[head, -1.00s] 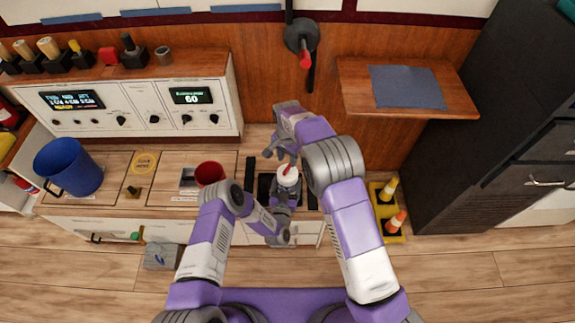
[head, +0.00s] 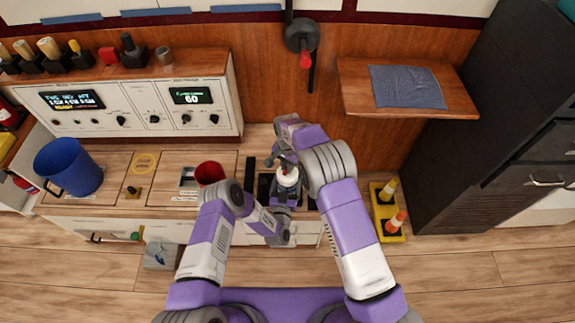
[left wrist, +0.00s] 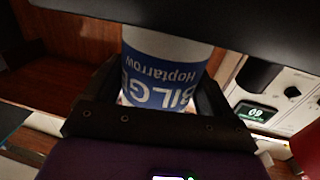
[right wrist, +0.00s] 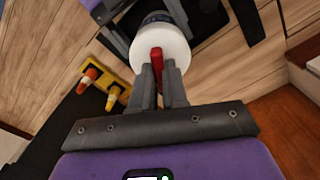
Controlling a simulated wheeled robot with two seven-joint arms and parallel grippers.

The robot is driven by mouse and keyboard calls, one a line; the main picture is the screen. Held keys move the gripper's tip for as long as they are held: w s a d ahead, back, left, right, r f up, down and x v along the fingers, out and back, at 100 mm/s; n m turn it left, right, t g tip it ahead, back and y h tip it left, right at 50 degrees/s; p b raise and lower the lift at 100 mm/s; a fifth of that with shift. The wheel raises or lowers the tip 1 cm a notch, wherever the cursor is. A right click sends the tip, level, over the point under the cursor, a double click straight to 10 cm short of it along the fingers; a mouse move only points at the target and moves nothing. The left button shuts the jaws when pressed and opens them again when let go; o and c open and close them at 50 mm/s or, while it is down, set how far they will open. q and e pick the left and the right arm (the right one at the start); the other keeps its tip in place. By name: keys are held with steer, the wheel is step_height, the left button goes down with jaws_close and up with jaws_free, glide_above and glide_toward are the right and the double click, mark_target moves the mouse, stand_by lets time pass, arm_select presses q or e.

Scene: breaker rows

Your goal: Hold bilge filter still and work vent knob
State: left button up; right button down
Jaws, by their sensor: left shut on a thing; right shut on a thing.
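The bilge filter (head: 287,181) is a white-capped canister standing at the counter's front. In the left wrist view its blue label (left wrist: 160,82) reads BILGE and Hoptarrow. My left gripper (head: 284,203) is shut around the canister's body, one finger on each side. The vent knob (right wrist: 156,56) is a narrow red handle on top of the white cap (right wrist: 163,42). My right gripper (right wrist: 158,82) is shut on this knob from above, its fingers on both sides. In the head view the right gripper (head: 277,163) sits at the cap, and the knob is largely hidden.
A red cup (head: 209,172) stands left of the filter, and a blue bucket (head: 68,167) farther left. A control panel (head: 140,108) rises behind the counter. A wooden shelf with a grey cloth (head: 407,87) is at the right. A yellow rack with orange cones (head: 388,225) is on the floor.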

steer(key=shift+n, duration=0.4)
steer(key=n, duration=0.4)
steer(key=shift+n, duration=0.3)
steer(key=n, duration=0.4)
steer(key=shift+n, duration=0.4)
steer(key=c, duration=1.1)
jaws_free()
steer(key=shift+c, duration=0.2)
steer(key=shift+r, duration=0.15)
step_height(320, 180, up, 12)
